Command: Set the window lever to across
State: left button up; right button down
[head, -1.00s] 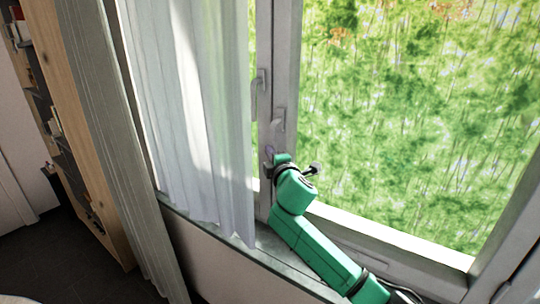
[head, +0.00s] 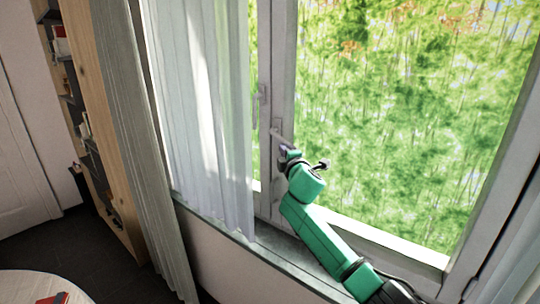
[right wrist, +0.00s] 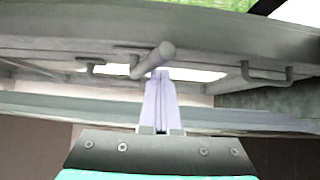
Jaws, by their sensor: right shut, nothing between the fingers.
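The window lever (head: 280,137) is a grey handle on the middle window frame. In the head view it slants down to the right from its pivot, neither hanging straight down nor fully level. In the right wrist view the lever (right wrist: 153,61) is a round bar whose end comes toward the camera. My right gripper (head: 284,153) is at the lever's lower end. Its pale fingers (right wrist: 160,98) are shut with nothing between them, and their tips appear at the bar's end; whether they touch cannot be told. My left gripper is out of view.
A second handle (head: 259,95) hangs on the left sash, close to the sheer curtain (head: 205,120). The sill (head: 262,240) runs beneath my right arm. A wooden shelf (head: 95,110) stands at left. A round pale table (head: 35,287) shows at bottom left.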

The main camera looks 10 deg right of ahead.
jog(key=shift+s+d+r+n+g+h+p, duration=0.15)
jog(key=shift+r+n+g+p, duration=0.35)
jog(key=shift+r+p, duration=0.6)
jog(key=shift+s+d+r+n+g+h+p, duration=0.15)
jog(key=shift+r+n+g+p, duration=0.4)
jog(key=shift+p, duration=1)
jog(key=shift+d+r+n+g+h+p, duration=0.1)
jog(key=shift+d+r+n+g+p, duration=0.2)
jog(key=shift+r+g+p, duration=0.6)
jog(key=shift+a+r+t+p, duration=0.1)
jog(key=shift+r+t+p, duration=0.05)
jog(key=shift+t+p, duration=0.25)
notch_tip(320, 180, down, 6)
jog(key=b, duration=0.2)
jog(key=s+a+r+b, duration=0.3)
jog(key=s+a+r, duration=0.1)
jog(key=r, duration=0.3)
jog(key=shift+s+a+r+g, duration=0.3)
jog(key=shift+s+a+g, duration=0.05)
jog(key=shift+a, duration=0.5)
